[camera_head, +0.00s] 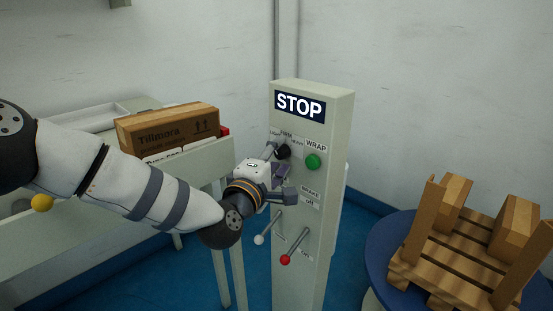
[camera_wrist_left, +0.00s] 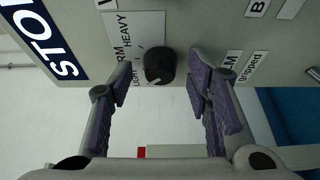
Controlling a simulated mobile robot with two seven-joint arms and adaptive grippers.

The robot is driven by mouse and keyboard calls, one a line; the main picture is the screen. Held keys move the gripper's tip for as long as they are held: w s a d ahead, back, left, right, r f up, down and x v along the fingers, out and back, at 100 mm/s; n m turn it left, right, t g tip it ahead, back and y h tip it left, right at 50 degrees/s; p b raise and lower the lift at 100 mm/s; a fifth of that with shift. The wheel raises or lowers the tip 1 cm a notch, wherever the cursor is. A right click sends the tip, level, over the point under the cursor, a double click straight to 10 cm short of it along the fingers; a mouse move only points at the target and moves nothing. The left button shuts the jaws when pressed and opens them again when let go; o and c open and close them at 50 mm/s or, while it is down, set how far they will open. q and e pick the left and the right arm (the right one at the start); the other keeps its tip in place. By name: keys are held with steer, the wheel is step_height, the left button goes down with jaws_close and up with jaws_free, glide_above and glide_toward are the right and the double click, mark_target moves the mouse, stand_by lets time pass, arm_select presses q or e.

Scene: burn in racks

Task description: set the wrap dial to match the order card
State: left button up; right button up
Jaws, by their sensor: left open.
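The wrap dial is a black knob (camera_head: 284,151) on the front of the grey control post. In the left wrist view the dial (camera_wrist_left: 160,65) sits beside a white label reading LIGHT, FIRM and HEAVY, partly covered by a finger. A pale mark on the knob points toward its lower left, nearest LIGHT. My left gripper (camera_head: 280,173) is open in front of the post, fingers spread to either side of the dial without visibly gripping it; its fingers also show in the left wrist view (camera_wrist_left: 160,82). I cannot make out an order card. My right gripper is out of view.
The control post (camera_head: 340,140) carries a STOP sign (camera_head: 300,106), a green button (camera_head: 313,161) and two levers, white-tipped (camera_head: 259,240) and red-tipped (camera_head: 286,260). A cardboard box (camera_head: 168,130) is at left. A wooden pallet (camera_head: 450,275) sits on a blue turntable (camera_head: 378,248).

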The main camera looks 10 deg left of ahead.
arm_select(q)
jaws_close()
